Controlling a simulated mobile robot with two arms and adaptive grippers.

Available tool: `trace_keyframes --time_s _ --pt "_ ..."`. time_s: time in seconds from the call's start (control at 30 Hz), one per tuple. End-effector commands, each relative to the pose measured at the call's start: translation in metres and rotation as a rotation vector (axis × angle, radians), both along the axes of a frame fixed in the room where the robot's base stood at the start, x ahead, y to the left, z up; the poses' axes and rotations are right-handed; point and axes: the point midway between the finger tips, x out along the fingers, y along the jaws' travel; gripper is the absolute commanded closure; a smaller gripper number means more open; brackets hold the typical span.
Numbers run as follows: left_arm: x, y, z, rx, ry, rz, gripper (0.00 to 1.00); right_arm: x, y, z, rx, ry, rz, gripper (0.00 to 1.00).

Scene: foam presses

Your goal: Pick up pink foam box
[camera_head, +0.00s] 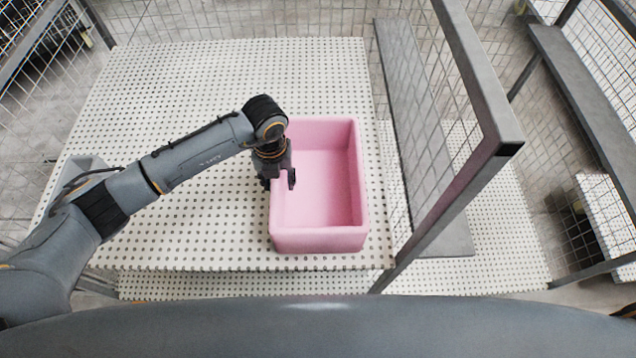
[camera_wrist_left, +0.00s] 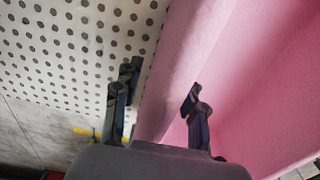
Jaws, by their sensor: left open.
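The pink foam box (camera_head: 318,240) is an open-topped tray on the perforated white table, near its right edge. My left gripper (camera_head: 279,184) is at the box's left wall, pointing down. In the left wrist view the open fingers (camera_wrist_left: 160,105) straddle the pink wall (camera_wrist_left: 172,75): one finger is over the perforated table outside, the other over the box's inside. I cannot tell whether either finger touches the wall. The box also fills the right of that view. My right gripper is not in view.
A grey metal frame post (camera_head: 470,80) with wire mesh stands close to the right of the box. A lower perforated surface (camera_head: 490,245) lies beyond it.

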Motion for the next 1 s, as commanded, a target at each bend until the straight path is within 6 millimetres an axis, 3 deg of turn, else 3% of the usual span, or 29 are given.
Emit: trace_keyframes --time_s 0.17,0.37,0.77,1.0 --pt "0.000 0.000 0.000 0.000 0.000 0.000 0.61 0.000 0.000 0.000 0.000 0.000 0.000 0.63" --pt "0.000 0.000 0.000 0.000 0.000 0.000 1.00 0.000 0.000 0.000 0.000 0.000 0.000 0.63" --pt "0.001 0.000 0.002 -0.001 -0.001 0.001 1.00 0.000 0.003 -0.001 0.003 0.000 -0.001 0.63" --pt "0.002 0.000 0.026 -0.002 -0.007 -0.002 1.00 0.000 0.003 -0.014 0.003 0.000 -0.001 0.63"
